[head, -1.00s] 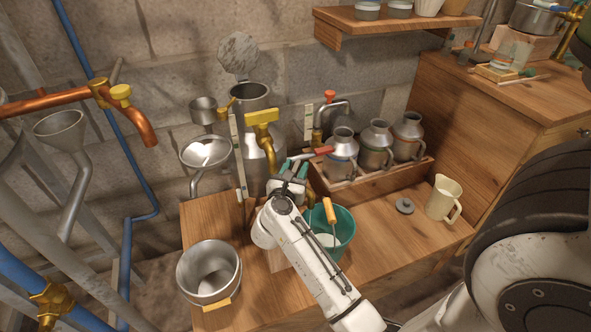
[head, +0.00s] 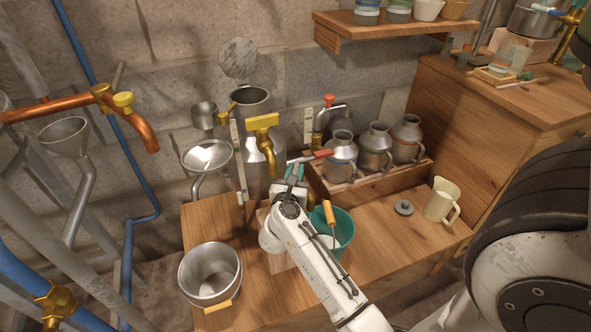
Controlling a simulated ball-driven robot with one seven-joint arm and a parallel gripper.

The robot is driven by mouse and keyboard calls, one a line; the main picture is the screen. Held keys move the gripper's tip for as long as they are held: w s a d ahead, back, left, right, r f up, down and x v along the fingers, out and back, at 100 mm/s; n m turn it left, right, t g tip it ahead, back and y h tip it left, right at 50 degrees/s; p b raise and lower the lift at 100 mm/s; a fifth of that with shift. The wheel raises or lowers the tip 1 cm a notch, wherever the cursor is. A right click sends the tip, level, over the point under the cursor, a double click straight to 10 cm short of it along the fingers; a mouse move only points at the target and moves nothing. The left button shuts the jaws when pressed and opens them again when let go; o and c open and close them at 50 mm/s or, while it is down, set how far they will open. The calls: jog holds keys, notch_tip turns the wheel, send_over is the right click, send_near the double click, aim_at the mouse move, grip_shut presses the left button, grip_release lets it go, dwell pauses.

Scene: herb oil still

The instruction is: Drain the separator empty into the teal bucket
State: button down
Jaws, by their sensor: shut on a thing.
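The separator (head: 257,170) is a tall grey metal vessel at the back of the bench, with a brass tap (head: 263,122) on its front and a pale sight strip beside it. A lever with a red grip (head: 322,154) sticks out to the right at its lower front. My gripper (head: 295,171), with teal fingers, is shut on the lever's grey part near its left end; the exact contact is small and partly hidden. The teal bucket (head: 346,228) stands on the bench right of my wrist, partly hidden by my arm. An orange-handled tool (head: 328,211) shows at it. The liquid level cannot be seen.
A steel pot (head: 212,290) stands at the bench's front left. Several metal cans (head: 375,146) sit in a wooden rack at the back right. A cream jug (head: 440,200) and a grey disc (head: 404,208) stand on the right, with clear wood around them.

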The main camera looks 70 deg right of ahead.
jog(key=n+t+p, duration=0.2)
jog(key=t+p, duration=0.1)
jog(key=n+t+y+p, duration=0.1)
jog(key=shift+r+t, duration=0.3)
jog(key=shift+t, duration=0.1)
jog(key=shift+w+f+n+t+y+p, duration=0.15)
jog(key=shift+n+t+y+p, duration=0.4)
jog(key=shift+t, duration=0.3)
jog(key=shift+s+f+n+t+y+p, duration=0.1)
jog(key=shift+n+t+y+p, duration=0.35)
jog(key=shift+n+t+p, duration=0.3)
jog(key=shift+w+a+n+t+y, duration=0.1)
jog(key=shift+n+t+y, duration=0.25)
jog(key=shift+t, duration=0.25)
jog(key=shift+y+p, duration=0.25)
jog(key=shift+p, duration=0.1)
jog(key=shift+n+t+y+p, duration=0.45)
jog(key=shift+n+t+y, duration=0.6)
jog(key=shift+t, duration=0.15)
jog(key=shift+n+t+y, duration=0.3)
jog(key=shift+y, duration=0.05)
jog(key=shift+n+t+y, duration=1.2)
jog(key=shift+n+y, duration=0.4)
jog(key=shift+y, duration=0.9)
